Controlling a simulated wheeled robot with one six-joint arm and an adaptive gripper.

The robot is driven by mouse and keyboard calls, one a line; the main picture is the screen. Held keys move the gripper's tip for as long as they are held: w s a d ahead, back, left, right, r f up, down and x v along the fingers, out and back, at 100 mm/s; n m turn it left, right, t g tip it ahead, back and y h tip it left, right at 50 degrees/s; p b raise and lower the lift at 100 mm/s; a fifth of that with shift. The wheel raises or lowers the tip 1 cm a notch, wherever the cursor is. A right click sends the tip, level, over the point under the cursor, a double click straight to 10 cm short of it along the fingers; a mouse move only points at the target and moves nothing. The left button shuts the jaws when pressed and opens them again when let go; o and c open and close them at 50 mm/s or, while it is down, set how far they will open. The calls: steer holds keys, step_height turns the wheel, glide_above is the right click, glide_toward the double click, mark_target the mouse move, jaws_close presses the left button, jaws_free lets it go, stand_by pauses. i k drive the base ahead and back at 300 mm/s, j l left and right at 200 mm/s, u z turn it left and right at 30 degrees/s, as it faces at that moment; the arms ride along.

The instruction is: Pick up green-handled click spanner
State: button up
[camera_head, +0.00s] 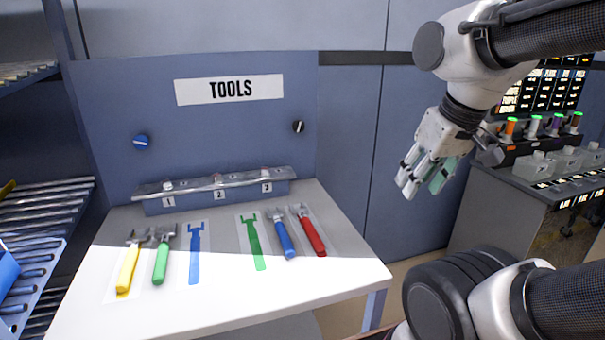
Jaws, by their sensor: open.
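The green-handled spanner (161,260) lies on the white table, between the yellow-handled spanner (127,267) and a flat blue spanner silhouette (195,252). Its grey head points to the back of the table. A flat green spanner silhouette (252,242) further right is bare. The blue-handled spanner (284,238) lies to the right of that silhouette. My gripper (423,187) is open and empty, raised in the air to the right of the table and well apart from the green-handled spanner.
The red-handled spanner (311,234) lies at the right on the white table (335,275). A numbered rack (218,194) stands along the table's back, under the TOOLS panel (230,90). Shelving (45,225) is at the left. A counter (530,200) with bottles stands at the right.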

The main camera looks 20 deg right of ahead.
mark_target(161, 262)
steer(key=j, duration=1.75)
